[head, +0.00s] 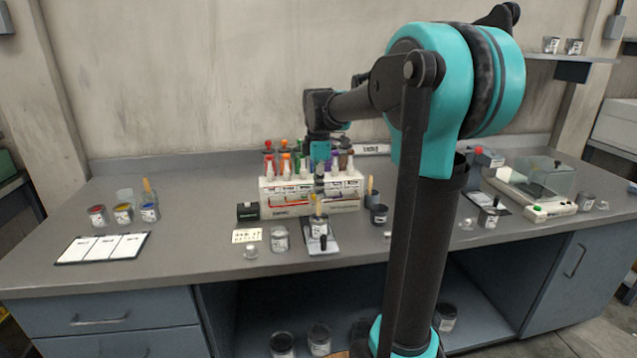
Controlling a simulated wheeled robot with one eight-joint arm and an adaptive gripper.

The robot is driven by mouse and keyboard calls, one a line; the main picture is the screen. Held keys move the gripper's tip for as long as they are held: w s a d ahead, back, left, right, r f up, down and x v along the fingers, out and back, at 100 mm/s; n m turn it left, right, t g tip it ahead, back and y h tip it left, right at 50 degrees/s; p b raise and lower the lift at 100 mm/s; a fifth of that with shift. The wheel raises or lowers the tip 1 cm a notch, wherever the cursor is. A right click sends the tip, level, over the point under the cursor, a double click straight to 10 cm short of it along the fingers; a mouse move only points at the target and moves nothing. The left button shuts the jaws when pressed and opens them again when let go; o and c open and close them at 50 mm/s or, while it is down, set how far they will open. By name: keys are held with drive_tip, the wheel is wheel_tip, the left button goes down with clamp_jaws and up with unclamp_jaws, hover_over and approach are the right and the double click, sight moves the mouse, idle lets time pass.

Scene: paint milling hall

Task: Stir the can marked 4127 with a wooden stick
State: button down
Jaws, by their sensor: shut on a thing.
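My gripper (319,182) points down in front of the white bottle rack at the middle of the bench. It is shut on a pale wooden stick (318,207), which stands upright below it. The stick's lower end is at the mouth of a small labelled can (319,229); its tip is hidden, so I cannot tell how deep it reaches. This can stands on a small scale-like plate (329,245). Its label is too small to read, so I cannot confirm 4127. Another labelled can (279,239) stands just left of it.
The white rack (284,208) with several coloured bottles stands close behind my gripper. A dark cup (371,200) with sticks and a dark can (379,215) are to the right. Open colour cans (123,214) and a chart (101,248) are at left.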

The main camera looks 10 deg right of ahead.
sight(318, 205)
drive_tip(key=shift+f, duration=2.85)
drive_tip(key=shift+a, duration=0.1)
